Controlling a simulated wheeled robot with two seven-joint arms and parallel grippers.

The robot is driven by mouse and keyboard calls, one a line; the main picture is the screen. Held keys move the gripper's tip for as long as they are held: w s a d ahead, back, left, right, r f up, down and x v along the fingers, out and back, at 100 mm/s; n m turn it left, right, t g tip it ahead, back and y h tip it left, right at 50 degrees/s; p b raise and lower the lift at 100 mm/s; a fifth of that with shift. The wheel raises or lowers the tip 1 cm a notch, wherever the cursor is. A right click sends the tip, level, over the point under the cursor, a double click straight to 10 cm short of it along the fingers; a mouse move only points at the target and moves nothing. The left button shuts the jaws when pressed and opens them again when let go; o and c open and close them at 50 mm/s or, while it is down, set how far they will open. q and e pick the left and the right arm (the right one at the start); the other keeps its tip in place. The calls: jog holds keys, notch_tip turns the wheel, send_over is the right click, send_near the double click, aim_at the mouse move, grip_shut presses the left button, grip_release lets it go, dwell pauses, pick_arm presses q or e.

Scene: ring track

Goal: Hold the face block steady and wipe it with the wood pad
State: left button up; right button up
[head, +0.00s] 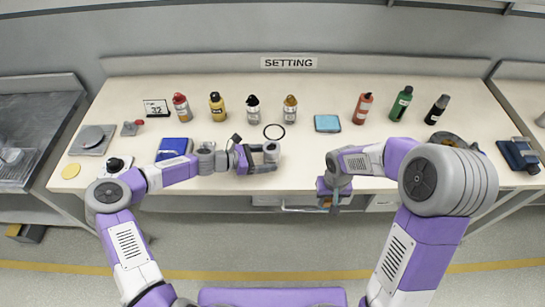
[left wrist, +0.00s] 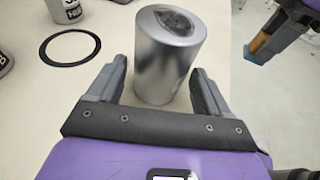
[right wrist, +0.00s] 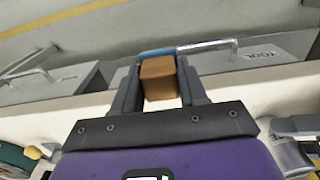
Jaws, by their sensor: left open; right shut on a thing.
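The face block (left wrist: 165,65) is a shiny metal cylinder with a dark, rough-looking patch on its top face. It stands upright on the table between the fingers of my left gripper (left wrist: 165,90), which is open, with a gap at each side. In the head view my left gripper (head: 268,157) is near the table's front edge, and the block is hard to make out there. My right gripper (right wrist: 160,85) is shut on the wood pad (right wrist: 158,80), a brown block with a blue side. In the head view my right gripper (head: 331,190) holds it at the front edge, right of the block.
A black ring (head: 274,131) lies behind the block, with several bottles (head: 253,108) further back. A blue square tray (head: 327,123) lies at the middle back. A blue box (head: 173,148) is by my left forearm. Bare table (head: 300,155) lies between the grippers.

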pick_arm(q)
jog(key=shift+w+d+f, duration=0.2)
jog(key=shift+d+f, duration=0.05)
jog(key=shift+d, duration=0.3)
pick_arm(e)
jog(key=shift+f, duration=0.15)
pick_arm(q)
jog(key=c, duration=0.6)
